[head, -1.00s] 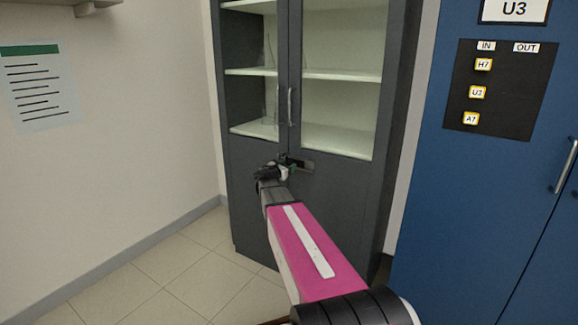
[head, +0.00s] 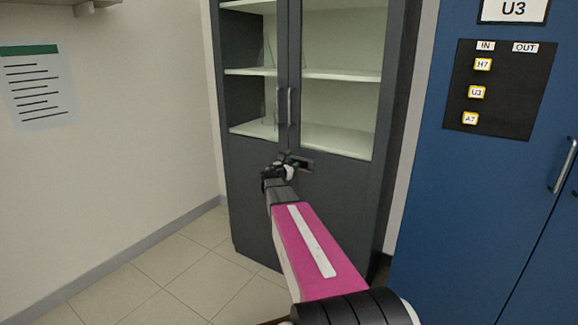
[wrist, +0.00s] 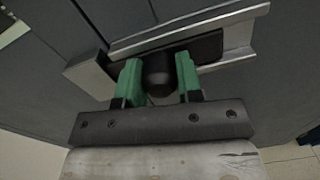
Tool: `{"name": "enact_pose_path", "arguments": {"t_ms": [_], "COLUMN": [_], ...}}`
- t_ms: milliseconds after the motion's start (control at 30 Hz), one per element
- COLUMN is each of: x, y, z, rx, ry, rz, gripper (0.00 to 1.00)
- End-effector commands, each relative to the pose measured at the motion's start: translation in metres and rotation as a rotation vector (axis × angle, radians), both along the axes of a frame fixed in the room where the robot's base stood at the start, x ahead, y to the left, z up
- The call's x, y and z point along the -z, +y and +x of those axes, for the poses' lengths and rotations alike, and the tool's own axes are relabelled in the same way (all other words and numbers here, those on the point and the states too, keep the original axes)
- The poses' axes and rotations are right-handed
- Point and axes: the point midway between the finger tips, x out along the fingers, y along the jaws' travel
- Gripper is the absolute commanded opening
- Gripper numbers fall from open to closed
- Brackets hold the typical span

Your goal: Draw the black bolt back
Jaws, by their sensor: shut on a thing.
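The black bolt (wrist: 158,74) shows in the wrist view as a dark rounded knob. It sits at a dark slide between pale metal rails (wrist: 235,22). The green fingers of my gripper (wrist: 158,82) stand on either side of the knob and are shut on it. In the head view my gripper (head: 286,166) is at the front of the grey cabinet (head: 330,190), just below the glass, by the latch plate (head: 304,164). There my gripper hides the bolt.
Two upright door handles (head: 290,106) are just above my gripper. A blue cabinet (head: 420,230) stands at the right, with a black tag board (head: 500,110). A wall is at the left, and the tiled floor (head: 180,270) there is clear.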

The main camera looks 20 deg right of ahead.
Motion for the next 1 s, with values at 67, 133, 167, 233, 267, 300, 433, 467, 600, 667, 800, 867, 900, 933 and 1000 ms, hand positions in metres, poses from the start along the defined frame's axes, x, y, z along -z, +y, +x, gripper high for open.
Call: {"name": "enact_pose_path", "arguments": {"t_ms": [67, 133, 167, 233, 267, 300, 433, 467, 600, 667, 800, 867, 900, 933, 1000], "x": [0.000, 0.000, 0.000, 0.000, 0.000, 0.000, 0.000, 0.000, 0.000, 0.000, 0.000, 0.000, 0.000, 0.000, 0.000], "y": [-0.010, -0.017, -0.018, -0.020, -0.020, -0.020, -0.020, -0.020, -0.020, -0.020, -0.019, -0.017, -0.015, -0.013, -0.005], "z": [-0.016, -0.024, -0.026, -0.026, -0.026, -0.026, -0.026, -0.027, -0.026, -0.026, -0.026, -0.027, -0.029, -0.031, -0.037], "rx": [0.003, 0.004, 0.004, 0.003, 0.004, 0.004, 0.007, 0.008, 0.006, 0.005, 0.003, 0.003, 0.003, 0.002, 0.001], "ry": [0.000, 0.000, -0.001, -0.001, 0.000, 0.000, -0.001, -0.001, -0.001, -0.001, 0.000, 0.000, 0.000, 0.000, 0.000], "rz": [0.000, 0.000, 0.000, 0.001, 0.001, 0.001, 0.001, 0.001, 0.001, 0.000, 0.000, 0.000, 0.000, 0.000, 0.000], "gripper": [0.00, 0.00, 0.00, 0.00, 0.00, 0.00, 0.00, 0.40, 0.59, 0.59, 0.59, 0.59, 0.59, 0.59, 0.59]}}
